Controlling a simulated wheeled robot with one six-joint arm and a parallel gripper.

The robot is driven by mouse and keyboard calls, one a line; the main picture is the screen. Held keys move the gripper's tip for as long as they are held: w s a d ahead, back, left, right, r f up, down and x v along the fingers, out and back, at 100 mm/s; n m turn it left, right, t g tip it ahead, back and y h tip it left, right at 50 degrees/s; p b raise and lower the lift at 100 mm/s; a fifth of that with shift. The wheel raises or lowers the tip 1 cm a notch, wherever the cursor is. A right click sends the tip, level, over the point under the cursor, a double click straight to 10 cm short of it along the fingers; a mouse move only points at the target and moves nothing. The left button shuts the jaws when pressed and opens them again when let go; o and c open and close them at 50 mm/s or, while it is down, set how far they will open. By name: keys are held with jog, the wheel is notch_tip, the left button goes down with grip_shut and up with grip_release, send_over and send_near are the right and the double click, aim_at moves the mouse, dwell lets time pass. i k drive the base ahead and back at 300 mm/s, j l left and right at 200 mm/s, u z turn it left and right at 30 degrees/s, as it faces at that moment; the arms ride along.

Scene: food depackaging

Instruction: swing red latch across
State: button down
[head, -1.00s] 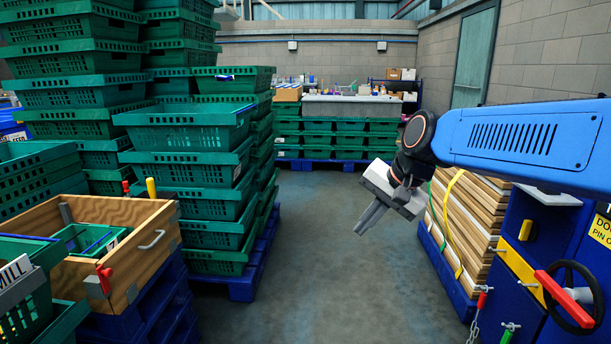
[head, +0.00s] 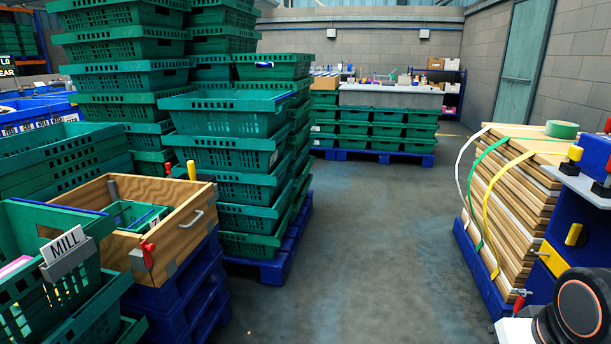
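My gripper is not in view; only part of my arm shows at the bottom right corner. A wooden crate (head: 186,238) stands at the left on blue pallets. A small red latch-like clamp (head: 147,254) sits upright on its near corner, and another red-topped piece (head: 191,170) stands at its far side. At the right edge a blue cabinet (head: 590,228) carries a yellow plate (head: 552,258). The red bar seen there earlier is not visible now. I cannot tell which red part is the task's latch.
Stacked green crates (head: 228,150) fill the left. A green crate with a MILL card (head: 66,245) is at the near left. Strapped boards (head: 505,200) stand on a blue pallet at the right. The grey floor (head: 380,240) between is clear.

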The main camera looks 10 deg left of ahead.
aim_at(146, 249)
jog(key=j+u, duration=0.15)
jog(key=u, duration=0.3)
jog(key=j+u, duration=0.2)
jog(key=u, duration=0.25)
jog(key=j+u, duration=0.2)
jog(key=u, duration=0.25)
